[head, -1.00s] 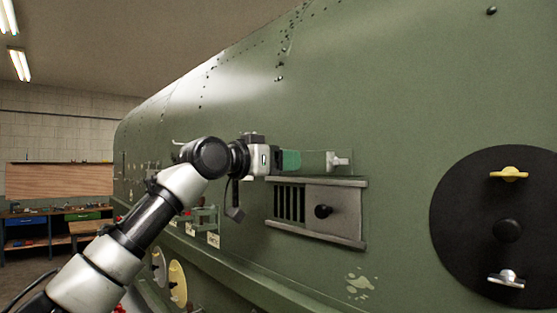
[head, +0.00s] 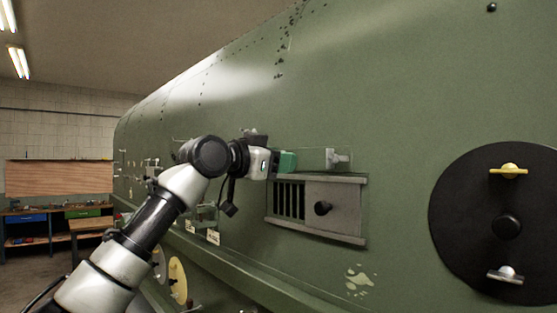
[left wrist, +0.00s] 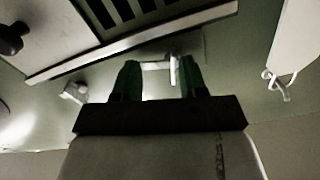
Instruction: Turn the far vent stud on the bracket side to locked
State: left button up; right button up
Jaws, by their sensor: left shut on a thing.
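My left gripper (head: 287,161) has green fingertips and is at the fuselage skin, just above the left end of the vent (head: 336,210). In the left wrist view, the green fingers (left wrist: 158,80) are closed about a pale stud with a small wing (left wrist: 173,70), the far vent stud. The fingers hide this stud in the head view. Its lock marking cannot be read. The near vent stud (head: 337,158), pale grey, stands above the vent to the right of my gripper. My right gripper is not in view.
The vent has a slatted opening and a slider with a black knob (head: 322,208). A black round panel (head: 465,220) with a yellow wing stud (head: 508,170) and a silver one (head: 506,274) is at the right. A workbench (head: 45,215) stands far left.

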pick_arm(q)
jog(key=o, duration=0.9)
jog(key=b+v, duration=0.6)
jog(key=v, duration=0.5)
jog(key=shift+c, duration=0.3)
